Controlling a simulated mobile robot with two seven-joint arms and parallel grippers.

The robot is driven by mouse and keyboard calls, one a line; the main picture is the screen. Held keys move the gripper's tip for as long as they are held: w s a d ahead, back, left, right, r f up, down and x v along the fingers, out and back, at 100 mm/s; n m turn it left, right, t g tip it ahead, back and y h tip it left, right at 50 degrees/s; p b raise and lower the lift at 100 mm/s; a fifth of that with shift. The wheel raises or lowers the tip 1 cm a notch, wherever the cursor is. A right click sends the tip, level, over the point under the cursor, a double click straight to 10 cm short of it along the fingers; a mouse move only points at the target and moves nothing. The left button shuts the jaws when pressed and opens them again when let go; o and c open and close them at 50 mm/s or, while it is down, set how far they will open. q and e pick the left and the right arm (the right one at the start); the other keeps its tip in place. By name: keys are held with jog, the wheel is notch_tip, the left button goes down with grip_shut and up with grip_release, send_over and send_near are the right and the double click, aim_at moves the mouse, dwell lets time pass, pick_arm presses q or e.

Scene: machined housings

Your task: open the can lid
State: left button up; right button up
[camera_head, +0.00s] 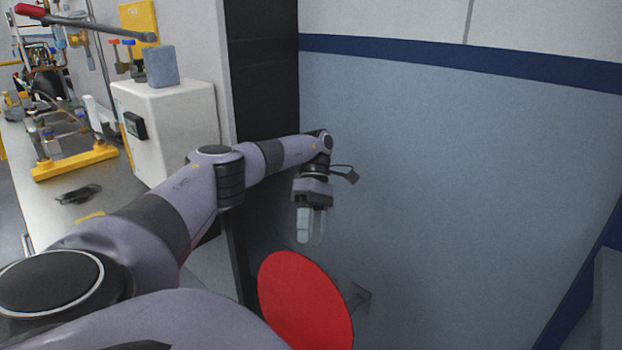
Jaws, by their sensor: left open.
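A flat red round disc (304,302), which looks like the can lid, shows at the lower middle. It faces me steeply tilted, and its lower left edge is hidden behind my arm. No can body shows clearly. My left gripper (310,228) points down with its pale fingers open and nothing visible between them. Its fingertips are just above the disc's upper edge in the picture, with a small gap. I cannot tell how far apart they are in depth. My right gripper is not in view.
A grey wall with a blue stripe (470,65) stands behind the disc. A dark panel (262,90) is left of it. At the left, a workbench (50,215) carries a white box (178,120), a yellow-based fixture (75,162) and other equipment.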

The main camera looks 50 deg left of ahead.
pick_arm(q)
notch_tip(320, 180, up, 9)
jog(key=p, duration=0.4)
jog(key=shift+f, duration=0.15)
